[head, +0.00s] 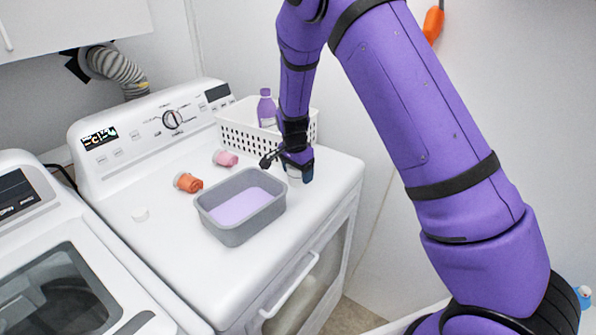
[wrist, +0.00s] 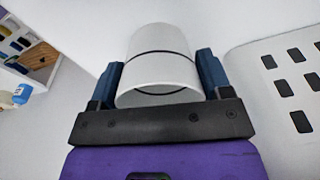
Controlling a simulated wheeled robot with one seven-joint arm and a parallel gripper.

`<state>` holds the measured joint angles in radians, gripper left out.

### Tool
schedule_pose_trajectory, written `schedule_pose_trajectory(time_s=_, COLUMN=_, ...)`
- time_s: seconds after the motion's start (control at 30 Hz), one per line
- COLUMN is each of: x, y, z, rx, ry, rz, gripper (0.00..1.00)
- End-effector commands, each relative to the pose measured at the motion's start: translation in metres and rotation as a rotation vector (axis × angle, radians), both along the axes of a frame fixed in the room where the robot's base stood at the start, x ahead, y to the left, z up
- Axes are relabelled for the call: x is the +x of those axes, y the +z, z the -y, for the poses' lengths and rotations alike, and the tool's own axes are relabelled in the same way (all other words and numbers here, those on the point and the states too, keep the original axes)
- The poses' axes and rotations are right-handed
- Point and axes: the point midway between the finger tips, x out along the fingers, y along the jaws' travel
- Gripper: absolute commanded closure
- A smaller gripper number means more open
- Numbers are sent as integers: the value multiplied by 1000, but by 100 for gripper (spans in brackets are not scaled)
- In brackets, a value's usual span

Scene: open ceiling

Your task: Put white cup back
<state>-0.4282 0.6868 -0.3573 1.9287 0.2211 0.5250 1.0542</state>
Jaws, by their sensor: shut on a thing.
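The white cup (wrist: 160,48) has a thin dark line around it and sits between the two blue fingers of my gripper (wrist: 160,72) in the wrist view. My gripper is shut on it. In the head view my gripper (head: 298,170) is low over the right part of the white machine's top, and a small part of the cup (head: 293,173) shows between the fingers. Most of the cup is hidden there. I cannot tell whether it touches the top.
A white perforated basket (head: 237,137) holding a purple bottle (head: 266,108) stands just behind my gripper. A grey tub (head: 232,228) with lilac contents is in front left. Orange (head: 188,182) and pink (head: 225,158) rolled cloths and a small white disc (head: 140,214) lie farther left.

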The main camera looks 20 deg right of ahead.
Motion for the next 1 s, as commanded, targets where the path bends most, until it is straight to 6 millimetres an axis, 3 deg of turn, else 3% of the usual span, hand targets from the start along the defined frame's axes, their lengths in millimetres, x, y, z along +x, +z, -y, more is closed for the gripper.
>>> schedule_pose_trajectory(time_s=0.03, x=0, y=-2, z=0, rx=0, ry=0, rz=-1, gripper=54)
schedule_pose_trajectory(time_s=0.07, x=0, y=-1, z=0, rx=0, ry=0, rz=-1, gripper=21)
schedule_pose_trajectory(time_s=0.13, x=0, y=-1, z=0, rx=0, ry=0, rz=-1, gripper=5)
schedule_pose_trajectory(time_s=0.17, x=0, y=-1, z=0, rx=0, ry=0, rz=0, gripper=3)
schedule_pose_trajectory(time_s=0.57, x=0, y=9, z=-1, rx=1, ry=0, rz=2, gripper=3)
schedule_pose_trajectory(time_s=1.0, x=-5, y=90, z=-10, rx=2, ry=0, rz=4, gripper=3)
